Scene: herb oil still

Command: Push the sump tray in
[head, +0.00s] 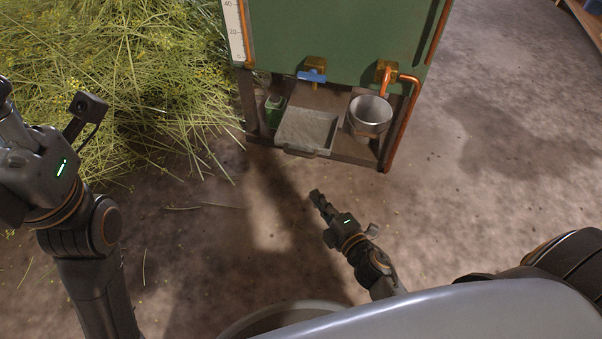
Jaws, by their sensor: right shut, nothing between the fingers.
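The sump tray (308,131) is a grey, shallow tray with a handle on its front edge. It sits low in the frame under the green still (345,35), below the blue-handled tap, and its front sticks out a little past the frame's front edge. My right gripper (316,197) is shut and empty, low over the floor, in front of the tray and apart from it. My left arm is at the left side of the picture; its gripper fingers are not visible.
A metal bucket (370,115) stands right of the tray under a copper pipe (402,110). A small green container (273,110) is left of the tray. A heap of cut herbs (120,85) covers the floor at the left. The floor right of the still is clear.

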